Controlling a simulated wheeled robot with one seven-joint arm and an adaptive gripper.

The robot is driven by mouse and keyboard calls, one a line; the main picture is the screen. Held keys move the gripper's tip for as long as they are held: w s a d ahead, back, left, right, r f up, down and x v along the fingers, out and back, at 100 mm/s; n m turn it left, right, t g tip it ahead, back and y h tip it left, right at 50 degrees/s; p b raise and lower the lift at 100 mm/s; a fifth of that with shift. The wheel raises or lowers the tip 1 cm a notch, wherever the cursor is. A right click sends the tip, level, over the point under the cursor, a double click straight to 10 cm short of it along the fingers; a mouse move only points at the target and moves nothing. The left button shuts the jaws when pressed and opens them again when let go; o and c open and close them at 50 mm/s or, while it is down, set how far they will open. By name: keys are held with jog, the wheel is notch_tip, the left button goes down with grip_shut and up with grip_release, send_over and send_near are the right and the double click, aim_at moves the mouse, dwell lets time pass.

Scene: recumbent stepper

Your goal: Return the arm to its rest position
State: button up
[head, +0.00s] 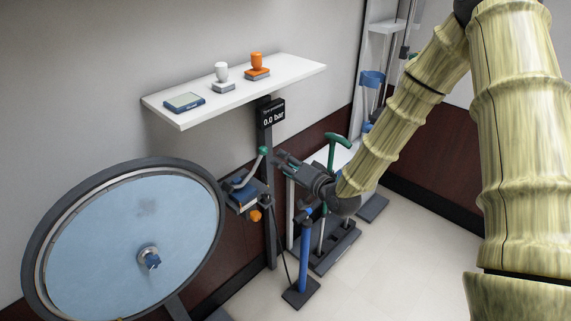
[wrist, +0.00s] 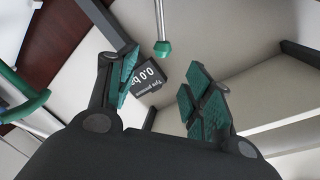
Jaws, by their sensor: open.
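My arm, with a bamboo-like yellow-green surface, reaches from the upper right of the head view down to the left. My gripper (head: 280,160) is at its end, in front of the wall post and just right of a green-knobbed lever (head: 264,150). In the wrist view the gripper (wrist: 160,66) has its green-padded fingers spread, with nothing held between them. The lever's green knob (wrist: 163,48) shows beyond the fingertips, apart from the pads. A black display reading 0.0 bar (head: 272,114) is on the post above; it also shows between the fingers in the wrist view (wrist: 148,75).
A white shelf (head: 300,75) holds a white-topped and an orange-topped item and a flat device. A large round wheel (head: 110,230) stands at left. A blue cylinder stand (head: 306,255) and a green-handled pump (head: 338,143) are close to the gripper. Floor at lower right is clear.

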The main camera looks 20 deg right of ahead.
jog(key=s+a+f+n+g+h, duration=0.1)
jog(key=s+f+g, duration=0.3)
jog(key=s+f, duration=0.6)
jog(key=s+a+f+n+g+h, duration=0.1)
jog(key=s+f+n+g+h, duration=0.15)
jog(key=s+f, duration=0.75)
jog(key=s+d+f+n+g+h, duration=0.1)
jog(key=s+f+g, duration=0.3)
jog(key=s+f, duration=0.3)
jog(key=s+d+f+n+g+h, duration=0.1)
jog(key=s+f+g, duration=0.4)
jog(key=s, duration=1.3)
notch_tip(320, 180, down, 3)
jog(key=shift+f+n, duration=0.1)
jog(key=shift+n, duration=0.25)
